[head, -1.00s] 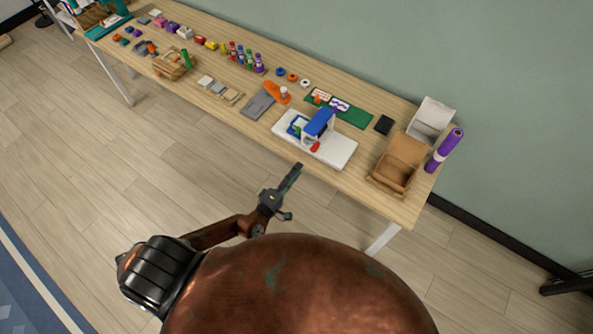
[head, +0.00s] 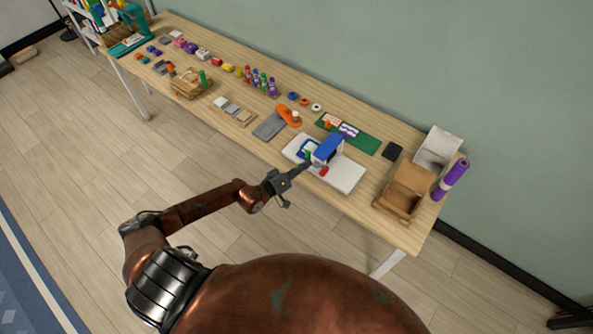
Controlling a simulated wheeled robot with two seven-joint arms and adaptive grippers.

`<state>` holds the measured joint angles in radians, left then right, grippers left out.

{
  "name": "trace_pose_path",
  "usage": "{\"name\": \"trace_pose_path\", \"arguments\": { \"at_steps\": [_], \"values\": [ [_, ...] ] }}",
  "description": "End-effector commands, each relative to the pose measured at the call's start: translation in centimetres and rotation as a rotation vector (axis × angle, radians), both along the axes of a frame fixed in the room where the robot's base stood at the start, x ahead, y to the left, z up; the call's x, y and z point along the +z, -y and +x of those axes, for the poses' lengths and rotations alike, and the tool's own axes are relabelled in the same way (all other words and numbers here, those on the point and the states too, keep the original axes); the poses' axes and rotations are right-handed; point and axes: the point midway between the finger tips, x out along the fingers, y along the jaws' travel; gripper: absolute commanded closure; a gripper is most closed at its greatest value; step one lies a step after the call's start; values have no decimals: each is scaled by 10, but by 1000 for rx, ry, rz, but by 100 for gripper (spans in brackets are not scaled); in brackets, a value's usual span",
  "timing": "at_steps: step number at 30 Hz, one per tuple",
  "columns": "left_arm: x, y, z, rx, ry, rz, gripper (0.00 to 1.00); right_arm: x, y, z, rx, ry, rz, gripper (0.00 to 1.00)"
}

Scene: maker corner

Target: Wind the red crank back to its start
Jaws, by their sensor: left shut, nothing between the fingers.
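The red crank (head: 323,171) is a small red piece on the front of a blue and white device (head: 328,149), which stands on a white base plate (head: 346,180) near the table's front edge. My left gripper (head: 306,166) is shut, with its fingertips just left of the red crank. I cannot tell whether they touch it or the device. Nothing shows between the fingers. The crank's handle is too small to make out its exact angle. My right gripper is not in view.
An orange tool (head: 288,115) and a grey mat (head: 269,126) lie left of the device. A green mat (head: 364,142) lies behind it. Floor is clear in front.

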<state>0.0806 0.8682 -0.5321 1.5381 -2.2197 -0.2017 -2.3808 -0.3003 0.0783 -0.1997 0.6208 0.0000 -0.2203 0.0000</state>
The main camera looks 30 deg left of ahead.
Motion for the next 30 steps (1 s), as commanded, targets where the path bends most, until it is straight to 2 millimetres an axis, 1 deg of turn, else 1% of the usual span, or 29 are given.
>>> {"name": "trace_pose_path", "arguments": {
  "at_steps": [1, 3, 4, 6, 12, 23, 30],
  "values": [
    [0, 4, 11, 0, 3, -1, 100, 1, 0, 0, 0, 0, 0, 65],
    [-3, 9, 21, -1, 1, 0, 100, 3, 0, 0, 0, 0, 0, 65],
    [-9, 14, 17, 0, -4, -4, 100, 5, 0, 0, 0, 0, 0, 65],
    [-15, 21, 15, 1, -2, -5, 100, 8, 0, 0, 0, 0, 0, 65],
    [-28, 33, 13, 1, -1, -1, 100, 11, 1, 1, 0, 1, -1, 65],
    [-30, 35, 13, 1, 0, -1, 100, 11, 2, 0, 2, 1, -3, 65],
    [-31, 32, 15, 9, 0, -1, 100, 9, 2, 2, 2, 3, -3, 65]
  ]
}}
